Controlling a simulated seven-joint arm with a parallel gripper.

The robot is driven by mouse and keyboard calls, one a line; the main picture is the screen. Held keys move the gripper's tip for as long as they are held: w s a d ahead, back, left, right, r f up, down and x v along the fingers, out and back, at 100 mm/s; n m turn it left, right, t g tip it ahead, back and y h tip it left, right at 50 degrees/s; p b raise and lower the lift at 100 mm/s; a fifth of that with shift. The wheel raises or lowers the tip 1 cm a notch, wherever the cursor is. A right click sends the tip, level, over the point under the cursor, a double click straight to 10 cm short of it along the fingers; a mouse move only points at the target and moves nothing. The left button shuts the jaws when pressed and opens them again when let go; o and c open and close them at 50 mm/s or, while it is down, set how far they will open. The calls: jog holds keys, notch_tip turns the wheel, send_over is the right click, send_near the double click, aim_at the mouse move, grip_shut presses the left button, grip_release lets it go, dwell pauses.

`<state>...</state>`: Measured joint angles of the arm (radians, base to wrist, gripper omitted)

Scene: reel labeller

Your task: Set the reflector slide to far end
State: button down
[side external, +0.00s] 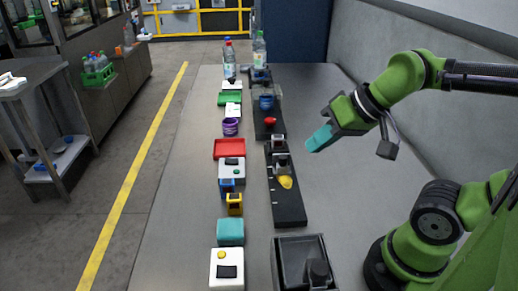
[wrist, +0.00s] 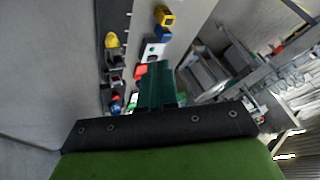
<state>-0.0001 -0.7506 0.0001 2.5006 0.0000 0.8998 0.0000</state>
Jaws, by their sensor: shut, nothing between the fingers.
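A long black rail (side external: 291,208) with pale tick marks lies on the table and looks like the reflector slide. A dark grey carriage (side external: 281,161) sits on its upper half, with a yellow knob (side external: 285,183) just below it in the side view. The yellow knob also shows in the wrist view (wrist: 111,40). I cannot read any label on the rail. My gripper (side external: 313,146) has teal fingertips pressed together and holds nothing. It is in the air to the right of the rail, apart from it. Its fingers show in the wrist view (wrist: 158,85).
A red knob (side external: 270,121) and a blue cup (side external: 266,102) stand beyond the rail. A row left of it holds a red tray (side external: 229,149), a yellow block (side external: 234,204) and a teal block (side external: 230,232). A black bin (side external: 291,250) stands nearest. The table's right side is clear.

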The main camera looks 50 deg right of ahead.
jog(key=c, duration=1.8)
grip_release()
jog(key=shift+c, duration=0.2)
jog(key=shift+o, duration=1.2)
jog(key=shift+f, duration=0.15)
jog(key=o, duration=0.7)
jog(key=shift+m+g, duration=0.3)
jog(key=shift+g, duration=0.5)
jog(key=w, duration=0.1)
jog(key=w+d, duration=0.1)
jog(key=w+f, duration=0.1)
jog(key=w, duration=0.1)
jog(key=shift+d, duration=0.35)
jog(key=m+g+h, duration=0.2)
jog(key=g, duration=0.4)
send_over(283, 157)
notch_tip(283, 157, down, 16)
jog(key=shift+f, duration=0.15)
grip_shut()
